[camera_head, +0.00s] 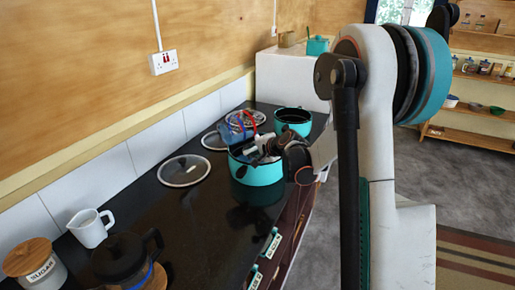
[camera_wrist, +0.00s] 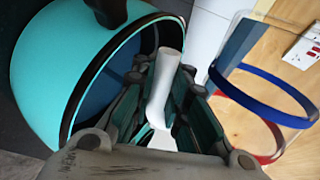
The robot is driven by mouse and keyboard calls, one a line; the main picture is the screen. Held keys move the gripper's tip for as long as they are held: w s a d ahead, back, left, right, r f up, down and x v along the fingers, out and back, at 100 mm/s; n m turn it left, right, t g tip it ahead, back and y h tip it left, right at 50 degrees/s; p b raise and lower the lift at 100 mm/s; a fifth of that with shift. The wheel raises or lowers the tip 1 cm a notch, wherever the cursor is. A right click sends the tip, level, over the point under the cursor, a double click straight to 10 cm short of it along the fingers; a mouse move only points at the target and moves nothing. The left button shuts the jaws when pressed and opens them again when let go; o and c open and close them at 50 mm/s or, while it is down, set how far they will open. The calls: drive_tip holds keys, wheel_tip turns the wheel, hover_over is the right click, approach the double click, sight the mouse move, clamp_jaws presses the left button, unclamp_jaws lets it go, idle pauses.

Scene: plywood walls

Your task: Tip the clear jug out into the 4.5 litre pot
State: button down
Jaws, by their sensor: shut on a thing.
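My gripper (camera_head: 262,148) is shut on the white handle (camera_wrist: 163,85) of the clear jug (camera_head: 240,124), which has a blue band and a red band. In the wrist view the jug's clear wall and blue band (camera_wrist: 262,97) show at the right, partly cut off. The jug is tilted above a teal pot (camera_head: 258,173) on the black worktop. This pot (camera_wrist: 55,75) fills the left of the wrist view, its dark-rimmed opening beside my fingers. A second teal pot (camera_head: 293,117) stands behind it. I cannot read a size on either pot, nor see any contents of the jug.
Glass lids (camera_head: 184,171) lie on the worktop to the left and behind. A white pitcher (camera_head: 90,228), a sugar jar (camera_head: 35,264) and a dark-lidded glass pot (camera_head: 122,258) stand at the near left. The tiled wall (camera_head: 160,145) runs along the back; the middle worktop is clear.

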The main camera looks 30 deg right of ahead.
drive_tip(key=shift+a+f, duration=0.1)
drive_tip(key=shift+f, duration=0.05)
idle(0.4)
